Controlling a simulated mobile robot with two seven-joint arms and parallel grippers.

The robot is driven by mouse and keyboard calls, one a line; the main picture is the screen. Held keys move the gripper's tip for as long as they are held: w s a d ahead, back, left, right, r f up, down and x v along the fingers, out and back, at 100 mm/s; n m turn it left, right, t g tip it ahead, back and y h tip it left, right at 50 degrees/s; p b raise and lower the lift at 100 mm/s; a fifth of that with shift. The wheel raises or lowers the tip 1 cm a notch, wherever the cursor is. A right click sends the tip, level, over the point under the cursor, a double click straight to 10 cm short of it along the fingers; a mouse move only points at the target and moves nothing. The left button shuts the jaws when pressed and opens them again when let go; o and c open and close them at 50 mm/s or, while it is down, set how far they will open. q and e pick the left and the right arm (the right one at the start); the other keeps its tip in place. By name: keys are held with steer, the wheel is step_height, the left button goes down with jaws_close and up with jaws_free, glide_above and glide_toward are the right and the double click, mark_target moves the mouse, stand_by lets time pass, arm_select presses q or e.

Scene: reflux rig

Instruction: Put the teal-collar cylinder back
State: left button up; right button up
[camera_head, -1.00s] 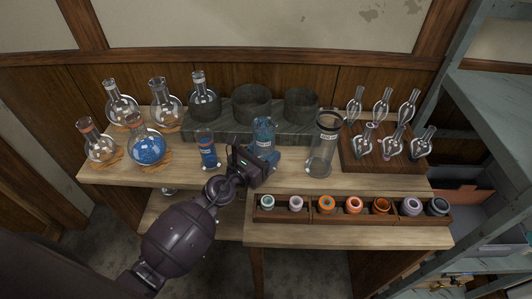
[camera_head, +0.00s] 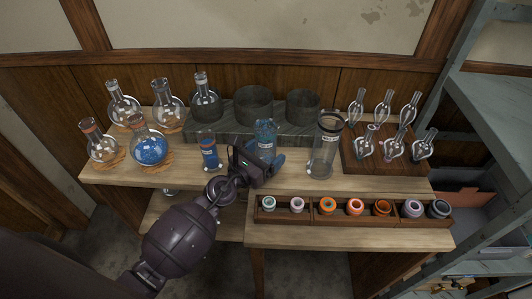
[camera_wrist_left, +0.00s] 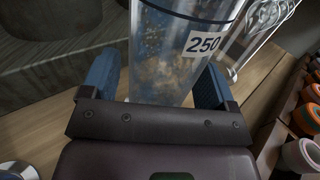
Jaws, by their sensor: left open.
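A clear cylinder with a blue-teal upper part (camera_head: 265,132) stands upright on the wooden bench, in the middle of three cylinders. It looks like the teal-collar one. In the left wrist view the cylinder (camera_wrist_left: 165,55) has a dark blue ring and a "250" label. My left gripper (camera_head: 266,160) is open at its near side, low down. In the wrist view one blue finger (camera_wrist_left: 103,75) is left of the glass and the other (camera_wrist_left: 210,88) right of it. Whether they touch it cannot be told. My right gripper is not in view.
A shorter cylinder with blue liquid (camera_head: 208,152) stands to the left, and a taller dark-collared cylinder (camera_head: 325,150) to the right. Round flasks (camera_head: 150,150) are at far left. A stone block with grey pots (camera_head: 252,105) is behind. A rack of coloured rings (camera_head: 340,220) lies in front.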

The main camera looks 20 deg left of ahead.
arm_select(q)
steer(key=b+v, duration=0.1)
steer(key=v, duration=1.1)
steer(key=shift+d, duration=0.1)
